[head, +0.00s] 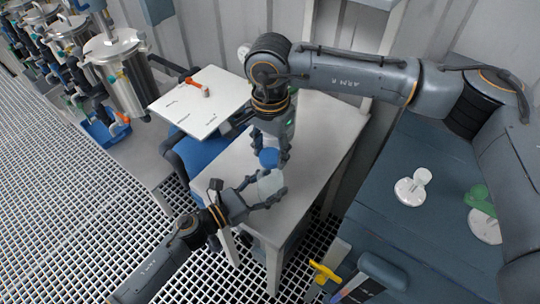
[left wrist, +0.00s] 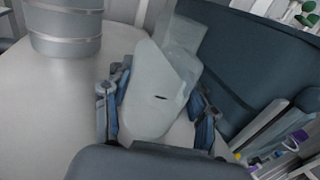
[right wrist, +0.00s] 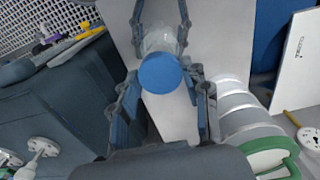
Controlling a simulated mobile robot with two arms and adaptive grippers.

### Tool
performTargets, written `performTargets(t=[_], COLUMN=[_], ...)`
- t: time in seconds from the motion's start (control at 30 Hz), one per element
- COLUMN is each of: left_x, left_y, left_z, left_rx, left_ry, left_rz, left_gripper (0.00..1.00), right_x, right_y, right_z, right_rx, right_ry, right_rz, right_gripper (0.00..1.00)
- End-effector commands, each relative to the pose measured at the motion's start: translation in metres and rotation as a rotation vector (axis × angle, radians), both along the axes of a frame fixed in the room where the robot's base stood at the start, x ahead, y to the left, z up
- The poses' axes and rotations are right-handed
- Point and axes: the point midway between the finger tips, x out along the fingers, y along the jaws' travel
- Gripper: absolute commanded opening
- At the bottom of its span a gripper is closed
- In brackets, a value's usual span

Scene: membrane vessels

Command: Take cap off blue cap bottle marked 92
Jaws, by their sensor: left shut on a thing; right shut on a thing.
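The blue cap (head: 268,158) is in my right gripper (head: 270,160), just above the bottle. The right wrist view shows the cap (right wrist: 160,73) end-on between the fingers, with the clear bottle (right wrist: 160,38) behind it. My left gripper (head: 268,192) is shut on the pale translucent bottle body (head: 270,183), held tilted above the white table. In the left wrist view the bottle (left wrist: 155,95) sits between both fingers and bears a small dark mark. I cannot read a 92. I cannot tell whether the cap still touches the bottle's neck.
The white table (head: 315,150) lies below. A banded metal cylinder (left wrist: 65,30) stands on it. A white board (head: 190,115) with an orange-handled part is at the left, near steel vessels (head: 118,75). A dark cabinet (head: 375,190) is at the right; a yellow-handled tool (head: 325,272) is at the front.

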Motion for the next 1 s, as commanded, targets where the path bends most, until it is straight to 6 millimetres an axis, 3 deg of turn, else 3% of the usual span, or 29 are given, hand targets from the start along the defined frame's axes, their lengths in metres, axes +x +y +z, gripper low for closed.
performTargets(t=[0.1,0.33,0.37,0.47,0.83,1.0], left_x=[0.000,0.000,0.000,0.000,-0.001,-0.013], left_y=[0.000,0.000,0.000,0.000,0.002,0.018], left_z=[-0.001,0.000,0.000,0.000,0.000,-0.002], left_rx=[0.001,0.001,0.001,0.001,0.001,0.002], left_ry=[0.001,0.001,0.001,0.001,0.001,0.004], left_rz=[0.000,0.000,0.000,0.000,0.000,0.002], left_gripper=[0.00,0.00,0.63,0.83,0.83,0.83], right_x=[0.000,0.000,0.000,0.000,0.000,0.000], right_y=[0.000,0.000,0.000,0.000,0.000,0.000], right_z=[0.014,0.016,0.016,0.016,0.016,0.016], right_rx=[0.001,0.000,0.000,0.000,0.000,0.000], right_ry=[-0.001,0.000,0.000,0.000,0.000,0.000], right_rz=[0.000,0.000,0.000,0.000,0.000,0.000], right_gripper=[0.09,0.09,0.09,0.09,0.09,0.09])
